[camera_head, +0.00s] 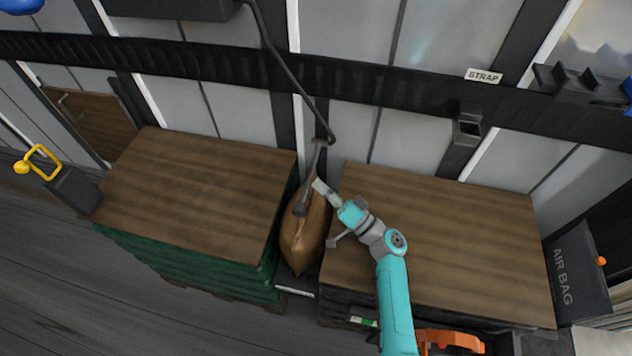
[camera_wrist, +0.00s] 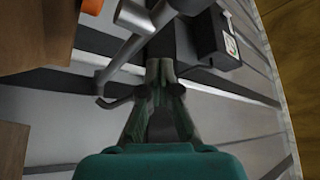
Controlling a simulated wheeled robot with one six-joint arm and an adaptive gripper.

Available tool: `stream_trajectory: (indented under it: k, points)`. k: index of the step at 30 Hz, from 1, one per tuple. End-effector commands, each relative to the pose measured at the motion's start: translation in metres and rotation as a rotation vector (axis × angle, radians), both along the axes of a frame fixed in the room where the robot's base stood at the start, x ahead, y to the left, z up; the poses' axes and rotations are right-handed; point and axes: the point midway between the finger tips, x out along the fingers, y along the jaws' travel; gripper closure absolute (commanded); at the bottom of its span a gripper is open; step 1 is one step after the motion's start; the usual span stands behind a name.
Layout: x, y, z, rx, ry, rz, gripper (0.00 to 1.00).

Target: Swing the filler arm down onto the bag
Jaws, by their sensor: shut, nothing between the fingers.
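The brown air bag (camera_head: 303,243) stands upright in the gap between two wood-topped stacks. The grey filler arm (camera_head: 310,178) hangs from a dark hose and slopes down over the bag's upper end; whether its tip touches the bag I cannot tell. My gripper (camera_head: 319,186) is shut and empty, just right of the filler arm's lower part. In the wrist view my gripper's fingers (camera_wrist: 162,75) close together, and a grey bent tube (camera_wrist: 128,58) passes close beside and beyond them. The exact gap between fingers and tube is unclear.
The left stack (camera_head: 200,195) and right stack (camera_head: 455,235) flank the bag. A dark rail (camera_head: 395,85) with a STRAP label (camera_head: 483,76) crosses the wall. A dark AIR BAG box (camera_head: 572,275) stands at far right. A yellow handle (camera_head: 42,160) is at far left.

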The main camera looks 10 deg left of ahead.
Motion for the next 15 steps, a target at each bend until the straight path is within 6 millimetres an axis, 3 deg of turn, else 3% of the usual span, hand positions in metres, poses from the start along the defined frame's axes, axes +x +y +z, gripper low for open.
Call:
stream_trajectory:
  k: [9,15]
  points:
    - [-0.029,-0.060,0.000,0.000,-0.002,-0.005,1.00]
    - [-0.042,-0.087,0.001,0.000,-0.001,-0.004,1.00]
